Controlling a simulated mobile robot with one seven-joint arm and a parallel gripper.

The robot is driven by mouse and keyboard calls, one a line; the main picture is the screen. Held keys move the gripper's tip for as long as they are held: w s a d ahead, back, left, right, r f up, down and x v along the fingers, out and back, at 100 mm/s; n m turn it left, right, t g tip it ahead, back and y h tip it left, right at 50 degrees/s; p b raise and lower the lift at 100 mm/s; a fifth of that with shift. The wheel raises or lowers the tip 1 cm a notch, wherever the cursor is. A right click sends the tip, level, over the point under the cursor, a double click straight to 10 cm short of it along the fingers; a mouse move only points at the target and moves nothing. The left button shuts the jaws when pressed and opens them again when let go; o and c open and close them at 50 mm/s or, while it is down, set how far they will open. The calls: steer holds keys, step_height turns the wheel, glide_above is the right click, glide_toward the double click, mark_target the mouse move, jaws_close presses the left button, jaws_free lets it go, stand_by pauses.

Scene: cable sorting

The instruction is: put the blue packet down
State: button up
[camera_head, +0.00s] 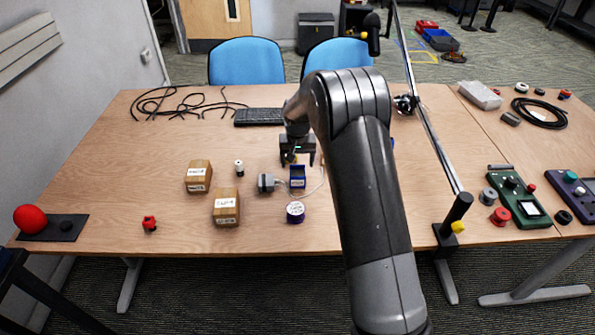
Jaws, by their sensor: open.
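I cannot tell whether a finger still touches the packet. My arm hides the table to the right of the gripper.
A grey adapter (266,183) with a pale cable lies left of the packet, and a purple-and-white spool (295,212) in front. A keyboard (258,117) and black cables (170,103) lie behind. The left-middle table is clear.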

steer(key=shift+r, duration=1.9)
step_height(320, 180, up, 12)
steer(key=t, duration=0.1)
glide_above(298, 175)
steer(key=s+d, duration=0.4)
steer(key=s, duration=0.3)
steer(key=s+d+r+t, duration=0.1)
steer(key=s+d+r, duration=0.3)
steer(key=s+r, duration=0.5)
steer(key=s+d+t, duration=0.1)
steer(key=s+d, duration=0.1)
steer(key=s, duration=1.1)
steer(key=s+d+r+t, duration=0.1)
steer(key=s+d, duration=0.1)
steer(key=s, duration=1)
steer(key=shift+s+d+r, duration=0.25)
steer(key=shift+s, duration=0.1)
stand_by(1.0)
